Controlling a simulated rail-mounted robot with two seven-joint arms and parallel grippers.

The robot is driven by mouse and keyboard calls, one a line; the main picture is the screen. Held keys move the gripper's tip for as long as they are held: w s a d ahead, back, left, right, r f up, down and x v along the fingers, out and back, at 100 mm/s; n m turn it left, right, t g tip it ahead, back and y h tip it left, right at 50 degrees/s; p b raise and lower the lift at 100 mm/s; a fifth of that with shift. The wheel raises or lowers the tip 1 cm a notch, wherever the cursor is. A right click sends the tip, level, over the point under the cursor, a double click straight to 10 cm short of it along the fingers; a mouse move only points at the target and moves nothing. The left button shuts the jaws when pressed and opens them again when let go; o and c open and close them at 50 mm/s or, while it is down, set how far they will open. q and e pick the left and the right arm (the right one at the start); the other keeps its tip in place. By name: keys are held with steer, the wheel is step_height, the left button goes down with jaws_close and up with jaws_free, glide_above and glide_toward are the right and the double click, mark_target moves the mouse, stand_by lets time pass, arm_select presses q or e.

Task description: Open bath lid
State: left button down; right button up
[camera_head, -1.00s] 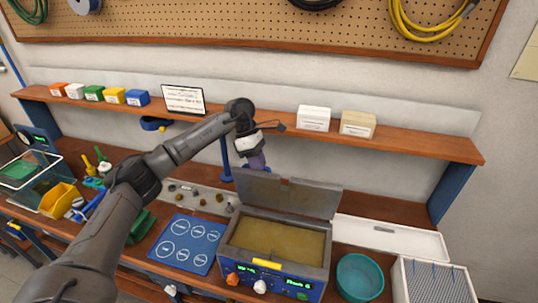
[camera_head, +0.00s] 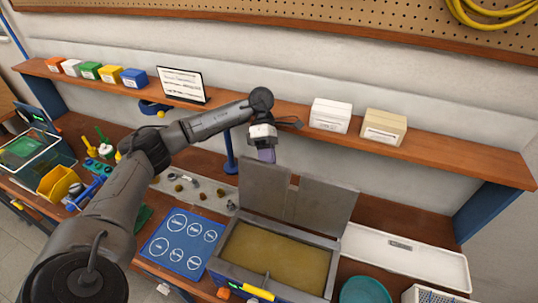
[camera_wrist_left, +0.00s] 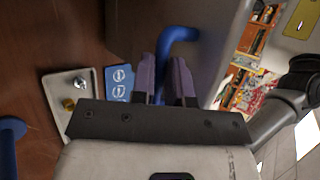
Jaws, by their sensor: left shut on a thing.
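The bath (camera_head: 331,268) is a grey-rimmed box on the bench with a yellowish inside in full view. Its grey lid (camera_head: 325,208) stands up along the back edge, in two panels with a narrow gap. My left gripper (camera_head: 267,156) is at the top of the left panel, partly behind it. In the left wrist view its purple fingers (camera_wrist_left: 165,78) are shut on a bent blue handle (camera_wrist_left: 181,34) beside the grey lid face (camera_wrist_left: 217,45). My right gripper is not in view.
A wooden shelf (camera_head: 445,158) with boxes runs behind the lid. A blue mat (camera_head: 182,241) with white circles lies left of the bath. A white tray (camera_head: 410,280), a teal bowl (camera_head: 364,290) and a white rack (camera_head: 430,295) are at the right.

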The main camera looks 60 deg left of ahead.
arm_select(q)
steer(key=shift+a+f, duration=0.1)
steer(key=shift+f, duration=0.55)
steer(key=c, duration=1.6)
jaws_free()
steer(key=o, duration=0.5)
steer(key=shift+w+r, duration=0.15)
steer(key=shift+r, duration=0.1)
steer(key=w+d+r+b, duration=0.1)
steer(key=d+r, duration=0.2)
steer(key=w+d+r+b, duration=0.1)
steer(key=d+r, duration=0.3)
steer(key=w+d+r+b, duration=0.1)
steer(key=d+r+b, duration=0.1)
steer(key=d+r, duration=0.2)
steer(key=shift+d, duration=0.2)
